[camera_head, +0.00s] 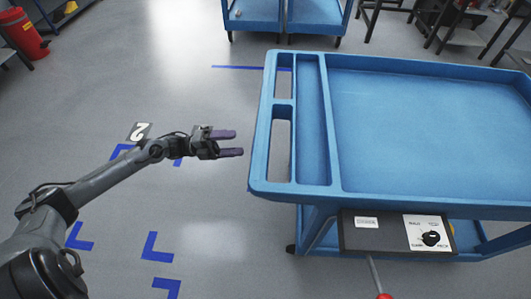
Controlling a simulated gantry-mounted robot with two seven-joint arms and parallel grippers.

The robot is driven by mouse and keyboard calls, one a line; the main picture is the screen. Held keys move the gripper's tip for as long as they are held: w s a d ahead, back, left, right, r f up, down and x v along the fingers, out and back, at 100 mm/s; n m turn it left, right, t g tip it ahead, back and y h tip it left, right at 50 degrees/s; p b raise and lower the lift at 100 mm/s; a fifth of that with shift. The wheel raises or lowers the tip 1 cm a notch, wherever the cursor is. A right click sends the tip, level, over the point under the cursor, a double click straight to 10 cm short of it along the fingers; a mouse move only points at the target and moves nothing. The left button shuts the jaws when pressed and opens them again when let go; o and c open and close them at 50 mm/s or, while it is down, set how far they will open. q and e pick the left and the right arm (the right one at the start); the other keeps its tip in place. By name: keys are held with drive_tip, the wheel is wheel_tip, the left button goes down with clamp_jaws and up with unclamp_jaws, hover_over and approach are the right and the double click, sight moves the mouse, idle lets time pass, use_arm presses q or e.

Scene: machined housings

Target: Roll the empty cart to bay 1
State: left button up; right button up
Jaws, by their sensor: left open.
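A blue cart (430,135) fills the right half of the head view. Its top tray is empty, and its left end has a narrow trough and handle slots (281,145). A lower shelf shows in part under the tray. My left gripper (242,144) is open and empty, just left of the cart's handle end, with its purple fingers pointing at it. A small gap seems to separate the fingertips from the rim. A floor sign with a "2" (138,131) lies beyond my left arm. No sign for bay 1 is in view. My right gripper is not in view.
Blue corner marks (152,247) and a blue line (238,67) are on the grey floor. Other blue carts (252,22) stand at the back. A red bin (22,36) is at the far left. A control box (395,234) sits at the cart's near side. Floor on the left is clear.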

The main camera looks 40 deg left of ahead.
sight(266, 142)
use_arm(q)
drive_tip(key=b+x, duration=0.1)
drive_tip(key=x, duration=0.2)
drive_tip(key=b+x, duration=0.1)
drive_tip(key=x, duration=0.3)
drive_tip(key=b+x, duration=0.1)
drive_tip(key=x, duration=0.2)
drive_tip(key=shift+w+d+f, duration=0.3)
drive_tip(key=shift+w, duration=0.15)
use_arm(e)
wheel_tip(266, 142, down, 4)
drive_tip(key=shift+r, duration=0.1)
use_arm(q)
clamp_jaws()
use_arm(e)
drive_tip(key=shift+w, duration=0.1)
